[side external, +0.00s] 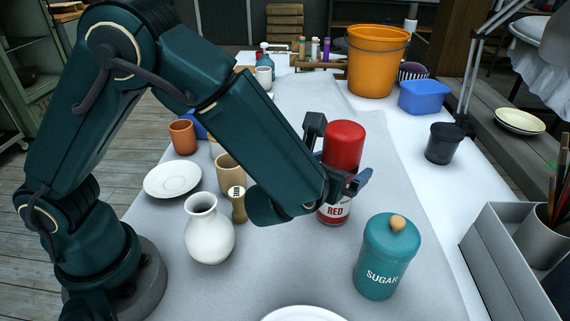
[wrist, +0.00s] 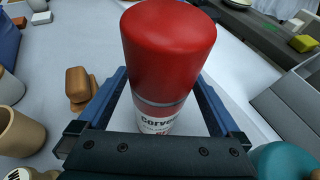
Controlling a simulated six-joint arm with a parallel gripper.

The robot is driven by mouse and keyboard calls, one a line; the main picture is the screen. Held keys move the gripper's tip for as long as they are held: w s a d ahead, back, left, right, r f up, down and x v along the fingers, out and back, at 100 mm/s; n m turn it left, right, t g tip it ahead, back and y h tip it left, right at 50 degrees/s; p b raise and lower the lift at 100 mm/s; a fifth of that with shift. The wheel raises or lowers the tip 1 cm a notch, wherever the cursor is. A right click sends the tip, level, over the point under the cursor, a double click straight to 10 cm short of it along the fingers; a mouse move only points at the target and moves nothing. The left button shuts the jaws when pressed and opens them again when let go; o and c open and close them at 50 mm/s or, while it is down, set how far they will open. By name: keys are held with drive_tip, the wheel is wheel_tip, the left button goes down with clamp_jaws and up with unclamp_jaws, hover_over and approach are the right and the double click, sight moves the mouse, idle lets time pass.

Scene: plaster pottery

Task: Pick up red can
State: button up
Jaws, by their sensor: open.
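The red can (side external: 343,147) stands upright on the grey table covering, with a red cap and upper part and a white label reading "RED" low down. My gripper (side external: 337,165) is open around it, one finger on each side at about mid-height. In the wrist view the can (wrist: 168,50) fills the middle between the two blue-grey fingers of my gripper (wrist: 160,95). I cannot tell whether either finger touches the can. Part of the can's label is hidden by the gripper.
A teal sugar jar (side external: 387,258) stands close in front, to the right. A white vase (side external: 209,230), a pepper mill (side external: 238,205) and a tan cup (side external: 228,172) stand to the left. A black cup (side external: 444,143), blue box (side external: 424,97) and orange bucket (side external: 374,62) stand behind, right.

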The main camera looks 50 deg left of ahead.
clamp_jaws()
drive_tip(key=shift+r, duration=0.15)
